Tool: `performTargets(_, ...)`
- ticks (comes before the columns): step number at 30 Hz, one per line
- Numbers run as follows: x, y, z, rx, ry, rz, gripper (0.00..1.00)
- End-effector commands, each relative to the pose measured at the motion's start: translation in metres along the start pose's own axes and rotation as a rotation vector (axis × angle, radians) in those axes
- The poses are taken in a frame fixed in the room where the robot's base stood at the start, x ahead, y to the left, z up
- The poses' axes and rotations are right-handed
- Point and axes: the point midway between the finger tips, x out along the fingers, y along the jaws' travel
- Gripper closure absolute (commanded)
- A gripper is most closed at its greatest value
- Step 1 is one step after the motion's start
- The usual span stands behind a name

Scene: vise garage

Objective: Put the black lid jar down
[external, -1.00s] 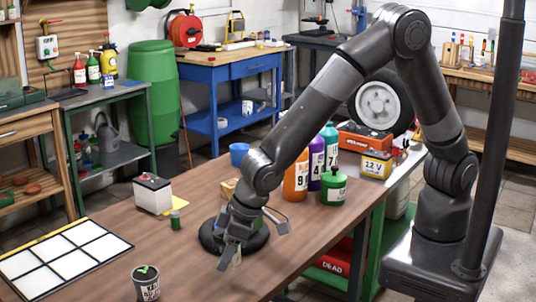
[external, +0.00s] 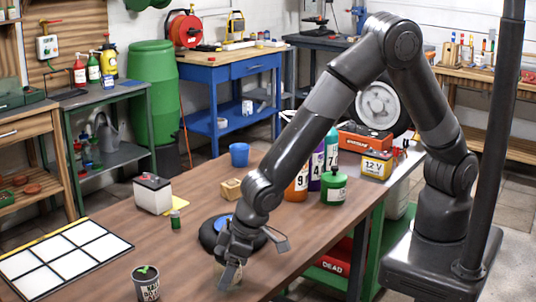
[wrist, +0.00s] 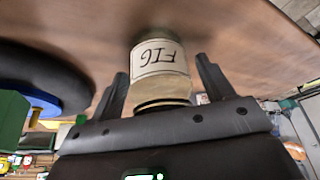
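The jar's base appears to rest on the brown tabletop (wrist: 90,30). In the external view my gripper (external: 230,272) points down near the table's front edge and hides much of the jar.
A black ring (external: 208,236) with a blue part lies just behind my gripper. A potted plant (external: 147,287) and a white-panelled grid (external: 60,262) are to the left. A green canister (external: 334,190) and several numbered bottles stand behind right. The table between plant and gripper is clear.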

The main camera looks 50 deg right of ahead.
Motion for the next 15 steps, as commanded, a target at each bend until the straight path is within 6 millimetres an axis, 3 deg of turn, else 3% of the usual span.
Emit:
performTargets(9, -0.003, 0.0, -0.001, 0.0, 0.001, -0.001, 0.24)
performTargets(15, -0.025, -0.001, -0.002, 0.0, 0.003, -0.002, 0.24)
